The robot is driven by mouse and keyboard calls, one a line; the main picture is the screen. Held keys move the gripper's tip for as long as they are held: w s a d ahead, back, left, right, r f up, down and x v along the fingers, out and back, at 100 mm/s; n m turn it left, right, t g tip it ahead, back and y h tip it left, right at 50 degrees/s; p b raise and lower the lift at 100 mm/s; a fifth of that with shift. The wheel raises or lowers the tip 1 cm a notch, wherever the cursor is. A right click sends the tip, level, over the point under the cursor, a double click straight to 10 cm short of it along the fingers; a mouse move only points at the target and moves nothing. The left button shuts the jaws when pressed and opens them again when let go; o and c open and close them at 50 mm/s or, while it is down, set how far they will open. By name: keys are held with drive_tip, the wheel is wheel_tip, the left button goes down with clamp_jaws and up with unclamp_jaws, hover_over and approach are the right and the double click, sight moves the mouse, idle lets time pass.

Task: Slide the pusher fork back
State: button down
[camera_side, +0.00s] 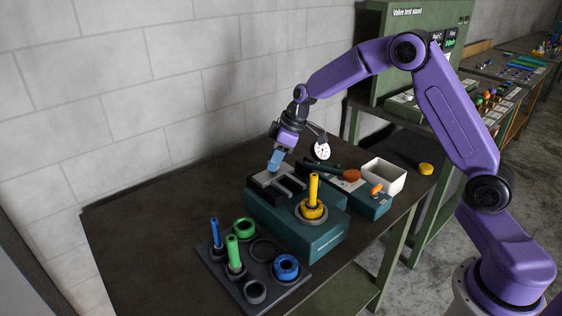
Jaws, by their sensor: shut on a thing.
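My gripper (272,168) reaches down at the back left of a teal fixture block (268,214). Its blue fingers are closed on the pusher fork (281,182), a dark, pronged piece on top of the block, at the fork's back end. The fingers hide the grasped part. A yellow shaft (314,188) stands upright in a yellow ring (312,209) at the front right of the block. The gap between the prongs and the shaft is hard to judge from this side.
A dark tray (222,266) with blue, green and grey parts stands at front left. A teal box with tools (374,204), a white bin (384,177) and a dial gauge (321,150) are at right. The table's left side is clear.

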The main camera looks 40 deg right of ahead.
drive_tip(key=shift+w+r, duration=0.1)
drive_tip(key=shift+w, duration=0.2)
drive_tip(key=c, duration=0.8)
unclamp_jaws()
drive_tip(key=shift+s, duration=0.1)
drive_tip(key=v, duration=1.7)
drive_tip(key=shift+s, duration=0.2)
